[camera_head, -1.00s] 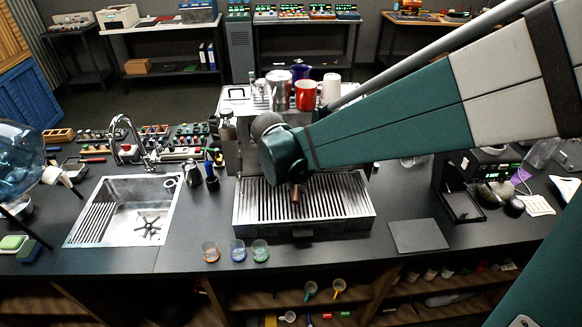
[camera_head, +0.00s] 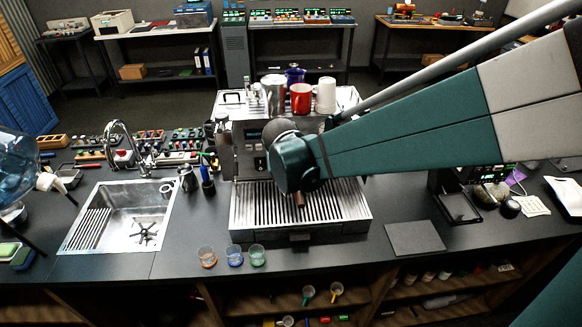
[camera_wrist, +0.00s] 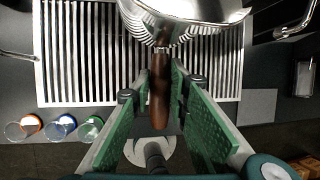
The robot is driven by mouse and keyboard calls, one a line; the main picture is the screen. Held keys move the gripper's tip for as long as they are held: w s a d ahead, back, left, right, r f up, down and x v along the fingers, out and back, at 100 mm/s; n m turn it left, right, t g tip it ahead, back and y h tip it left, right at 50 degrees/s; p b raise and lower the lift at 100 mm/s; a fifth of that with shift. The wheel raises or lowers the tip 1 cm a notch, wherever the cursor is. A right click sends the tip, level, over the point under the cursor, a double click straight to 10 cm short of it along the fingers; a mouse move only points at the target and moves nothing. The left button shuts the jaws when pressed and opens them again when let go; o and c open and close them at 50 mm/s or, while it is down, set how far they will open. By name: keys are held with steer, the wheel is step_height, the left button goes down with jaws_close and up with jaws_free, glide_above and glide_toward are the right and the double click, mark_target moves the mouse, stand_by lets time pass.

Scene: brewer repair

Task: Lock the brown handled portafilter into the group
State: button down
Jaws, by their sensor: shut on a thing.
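In the wrist view, my gripper (camera_wrist: 160,95) is shut on the brown handle (camera_wrist: 160,90) of the portafilter, its green pads on both sides of the handle. The portafilter's shiny metal head (camera_wrist: 188,10) is at the top of that view, above the slatted drip tray (camera_wrist: 75,55). In the head view, the brown handle tip (camera_head: 299,200) shows below my arm's end, in front of the espresso machine (camera_head: 243,150). My arm hides the group and most of the machine's front, so I cannot tell whether the portafilter touches the group.
A silver pitcher (camera_head: 274,92), a red mug (camera_head: 301,98) and a white cup (camera_head: 326,94) stand on the machine. Several small glasses (camera_head: 235,256) stand at the counter's front edge. A sink (camera_head: 125,215) is left; a flat dark mat (camera_head: 414,238) is right.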

steer(key=c, duration=2.1)
jaws_free()
steer(key=shift+c, duration=0.2)
steer(key=shift+r, duration=0.15)
steer(key=v, duration=1.1)
steer(key=shift+s+r, duration=0.2)
steer(key=shift+r, duration=0.15)
steer(key=shift+a, duration=0.15)
